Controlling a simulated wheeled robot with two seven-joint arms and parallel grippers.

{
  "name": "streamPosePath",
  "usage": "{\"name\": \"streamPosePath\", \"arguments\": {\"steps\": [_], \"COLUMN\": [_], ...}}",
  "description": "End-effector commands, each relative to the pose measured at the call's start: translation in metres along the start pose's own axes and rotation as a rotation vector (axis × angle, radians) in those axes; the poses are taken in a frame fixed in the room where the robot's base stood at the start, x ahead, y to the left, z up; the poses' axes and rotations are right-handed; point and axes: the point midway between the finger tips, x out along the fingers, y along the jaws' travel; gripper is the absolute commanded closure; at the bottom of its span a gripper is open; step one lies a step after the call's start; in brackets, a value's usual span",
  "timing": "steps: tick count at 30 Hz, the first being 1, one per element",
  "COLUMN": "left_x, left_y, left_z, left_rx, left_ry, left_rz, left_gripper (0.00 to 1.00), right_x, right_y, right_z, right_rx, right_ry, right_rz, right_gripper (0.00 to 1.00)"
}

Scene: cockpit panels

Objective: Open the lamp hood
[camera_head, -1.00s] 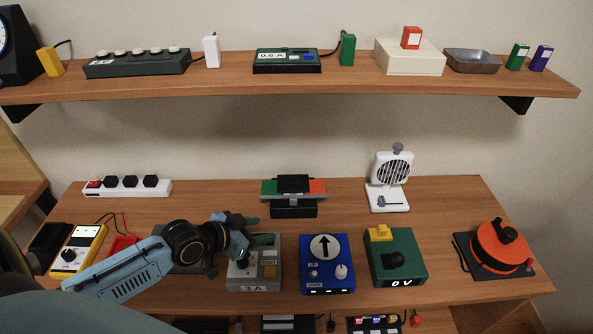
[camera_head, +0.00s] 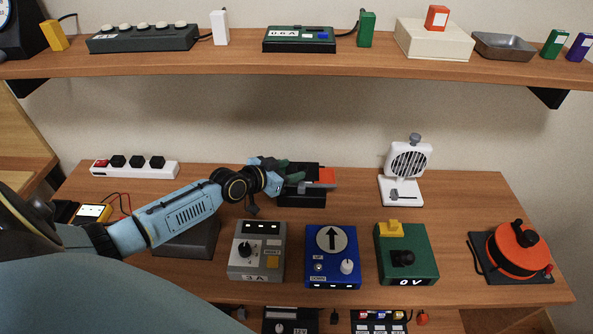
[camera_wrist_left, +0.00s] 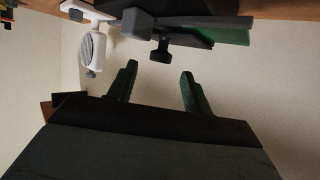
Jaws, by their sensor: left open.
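A black device (camera_head: 300,199) with a red plate (camera_head: 322,177) on its right stands at the back middle of the bench. It seems to be the lamp, but I cannot tell its hood apart for certain. My left gripper (camera_head: 289,171) is in front of its upper left part and hides it. In the left wrist view the gripper (camera_wrist_left: 159,72) is open, with nothing between its fingers. A small black knob (camera_wrist_left: 161,50) lies just beyond the gap between the fingertips, with a green plate (camera_wrist_left: 228,32) beside it. My right gripper is not in view.
A white fan-like unit (camera_head: 406,170) stands right of the device, a power strip (camera_head: 135,170) to the left. Grey (camera_head: 257,250), blue (camera_head: 331,256) and green (camera_head: 407,253) control boxes stand in front. A shelf (camera_head: 330,66) runs above. Bench between device and fan is clear.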

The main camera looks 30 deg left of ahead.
Motion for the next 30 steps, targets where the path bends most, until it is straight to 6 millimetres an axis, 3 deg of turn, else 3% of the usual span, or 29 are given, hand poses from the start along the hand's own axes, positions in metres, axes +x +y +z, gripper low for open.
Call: {"name": "streamPosePath", "arguments": {"steps": [7, 18, 30], "left_x": [0.027, 0.031, 0.031], "left_y": [0.000, 0.000, 0.000], "left_z": [0.000, 0.000, 0.000], "left_rx": [0.000, 0.000, 0.000], "left_ry": [0.000, 0.000, 0.000], "left_rz": [0.000, 0.001, 0.000], "left_gripper": [0.50, 0.50, 1.00], "right_x": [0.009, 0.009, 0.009], "right_y": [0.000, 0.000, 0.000], "right_z": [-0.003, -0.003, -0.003], "right_rx": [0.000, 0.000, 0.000], "right_ry": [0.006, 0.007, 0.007], "right_rz": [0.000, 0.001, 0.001], "right_gripper": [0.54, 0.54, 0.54]}}
